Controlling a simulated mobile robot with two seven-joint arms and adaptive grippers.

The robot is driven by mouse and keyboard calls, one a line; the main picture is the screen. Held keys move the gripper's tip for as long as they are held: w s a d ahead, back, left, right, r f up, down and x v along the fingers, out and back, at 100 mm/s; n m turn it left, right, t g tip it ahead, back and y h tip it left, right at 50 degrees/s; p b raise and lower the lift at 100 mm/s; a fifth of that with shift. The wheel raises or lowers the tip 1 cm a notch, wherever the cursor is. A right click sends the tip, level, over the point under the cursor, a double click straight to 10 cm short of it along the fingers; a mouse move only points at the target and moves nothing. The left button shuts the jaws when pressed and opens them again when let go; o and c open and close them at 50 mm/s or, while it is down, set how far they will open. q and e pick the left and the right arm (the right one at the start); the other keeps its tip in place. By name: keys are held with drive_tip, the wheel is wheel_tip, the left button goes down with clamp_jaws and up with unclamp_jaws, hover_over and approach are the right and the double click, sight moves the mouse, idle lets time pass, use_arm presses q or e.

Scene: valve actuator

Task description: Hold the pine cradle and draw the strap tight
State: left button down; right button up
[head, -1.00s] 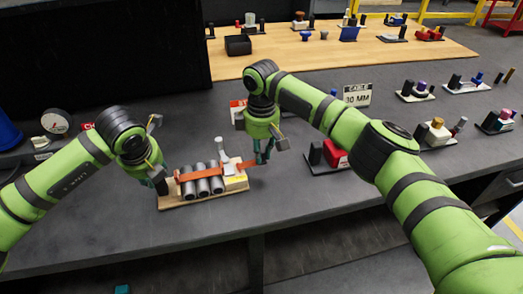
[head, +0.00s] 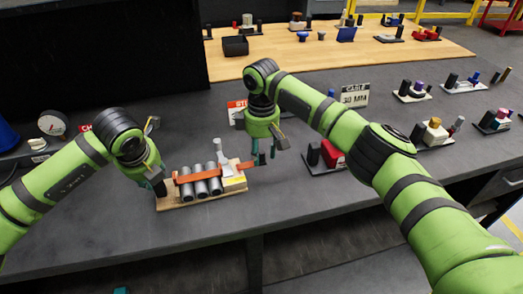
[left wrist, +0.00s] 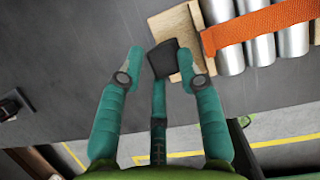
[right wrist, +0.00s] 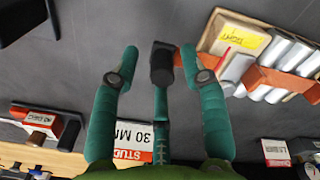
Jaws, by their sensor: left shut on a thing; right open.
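The pine cradle (head: 180,207) lies on the dark bench with several grey cylinders (head: 201,188) side by side on it. An orange strap (head: 187,178) runs across the cylinders; its tail sticks out to the right. A pale buckle with an upright lever (head: 220,152) stands at the cradle's right end. My left gripper (head: 157,182) is shut on the cradle's left end; in the left wrist view the right finger overlaps the pine edge (left wrist: 178,28). My right gripper (head: 263,157) is open just right of the strap tail.
A red block on a dark plate (head: 331,155) stands right of my right gripper. A cable sign (head: 355,95) stands behind. Several small fixtures (head: 433,132) fill the bench's right side. A round gauge (head: 52,123) is at the left. Bench in front of the cradle is clear.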

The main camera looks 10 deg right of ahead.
sight(262, 150)
wheel_tip(262, 150, up, 12)
idle(0.4)
drive_tip(key=shift+f, duration=0.1)
use_arm(q)
drive_tip(key=c, duration=0.7)
unclamp_jaws()
drive_tip(key=shift+c, duration=0.2)
drive_tip(key=shift+r, duration=0.15)
